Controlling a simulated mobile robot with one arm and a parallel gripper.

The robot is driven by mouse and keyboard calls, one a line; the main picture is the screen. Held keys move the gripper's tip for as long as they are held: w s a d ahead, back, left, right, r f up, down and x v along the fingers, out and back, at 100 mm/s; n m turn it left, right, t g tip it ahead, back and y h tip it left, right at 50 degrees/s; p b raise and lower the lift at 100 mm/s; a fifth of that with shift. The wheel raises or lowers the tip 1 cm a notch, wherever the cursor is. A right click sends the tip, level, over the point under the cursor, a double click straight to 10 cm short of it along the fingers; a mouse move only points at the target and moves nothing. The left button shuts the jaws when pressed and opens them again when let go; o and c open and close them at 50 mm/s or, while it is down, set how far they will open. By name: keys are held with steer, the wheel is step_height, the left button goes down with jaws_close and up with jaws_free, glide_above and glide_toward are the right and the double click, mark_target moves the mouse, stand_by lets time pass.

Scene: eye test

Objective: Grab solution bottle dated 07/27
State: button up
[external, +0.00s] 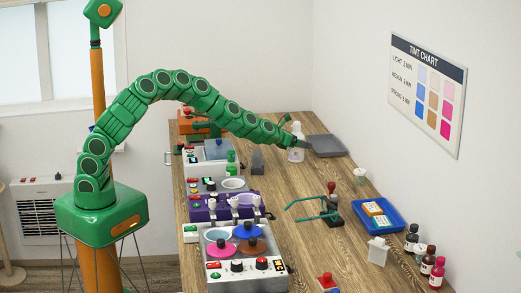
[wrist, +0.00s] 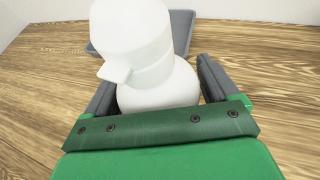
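A white bottle with a spouted top (external: 296,154) stands on the far part of the wooden counter. It also shows close up in the wrist view (wrist: 150,50), between my grey fingers. My gripper (external: 299,132) is at this bottle; its fingers (wrist: 160,92) are apart, one on each side of the bottle's lower body. Whether they touch it is hard to tell. No date shows on the bottle's visible side. Several small dark and pink bottles, one of them pink (external: 437,274), stand at the right front. No dates are readable.
A grey tray (external: 326,146) lies just behind the white bottle. Machines, including a purple warmer (external: 200,214), line the counter's left side. A blue tray (external: 397,224) and green-framed glasses on a stand (external: 331,203) are at the right. The counter's middle is mostly clear.

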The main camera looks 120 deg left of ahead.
steer(key=c, duration=1.1)
steer(key=shift+r, duration=0.2)
